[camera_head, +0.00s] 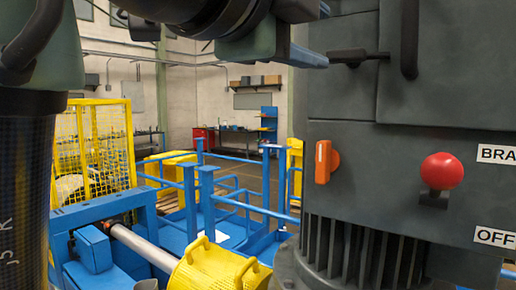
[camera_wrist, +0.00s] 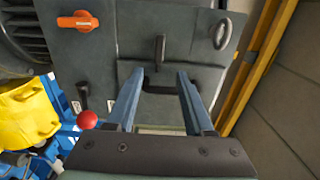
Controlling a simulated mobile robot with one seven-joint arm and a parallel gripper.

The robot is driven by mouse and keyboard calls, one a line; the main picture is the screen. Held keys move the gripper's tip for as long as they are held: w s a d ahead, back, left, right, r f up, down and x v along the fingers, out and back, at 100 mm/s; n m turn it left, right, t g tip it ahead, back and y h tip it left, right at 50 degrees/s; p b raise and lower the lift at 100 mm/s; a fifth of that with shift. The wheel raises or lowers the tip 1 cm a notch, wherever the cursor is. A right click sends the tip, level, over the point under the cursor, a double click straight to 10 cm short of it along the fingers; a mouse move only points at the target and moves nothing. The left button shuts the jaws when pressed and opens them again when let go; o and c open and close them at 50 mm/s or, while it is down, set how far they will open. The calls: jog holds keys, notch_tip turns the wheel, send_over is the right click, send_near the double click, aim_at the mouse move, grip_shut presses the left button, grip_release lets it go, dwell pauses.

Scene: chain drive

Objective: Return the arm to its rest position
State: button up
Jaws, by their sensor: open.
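My gripper (camera_wrist: 160,74) is open and empty in the wrist view, its two blue fingers apart in front of a dark grey machine cabinet (camera_wrist: 125,32). A short dark lever (camera_wrist: 160,50) on the cabinet stands just beyond the gap between the fingertips. In the head view my gripper (camera_head: 308,56) is at the top centre, seen from the side, and its fingers point right at that lever (camera_head: 350,57). I cannot tell whether the fingers touch it. My dark arm link fills the left edge of the head view.
The cabinet (camera_head: 350,160) carries an orange switch (camera_head: 323,161), a red knob (camera_head: 441,171) and a dark handle (camera_head: 409,40). Blue railings (camera_head: 207,205), a yellow mesh guard (camera_head: 105,140) and a yellow drum (camera_head: 210,270) stand left of it. A yellow post (camera_wrist: 262,60) is at right in the wrist view.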

jog(key=s+a+f+n+t+y, duration=0.3)
jog(key=s+n+t+y, duration=0.1)
jog(key=n, duration=0.8)
jog(key=s+a+f+n+t+y, duration=0.3)
jog(key=n+t+y, duration=0.3)
jog(key=n, duration=0.7)
jog(key=s+t, duration=0.1)
jog(key=t, duration=0.1)
jog(key=shift+s+f+t+y, duration=0.15)
jog(key=shift+f+t+y, duration=0.15)
jog(key=shift+t, duration=0.1)
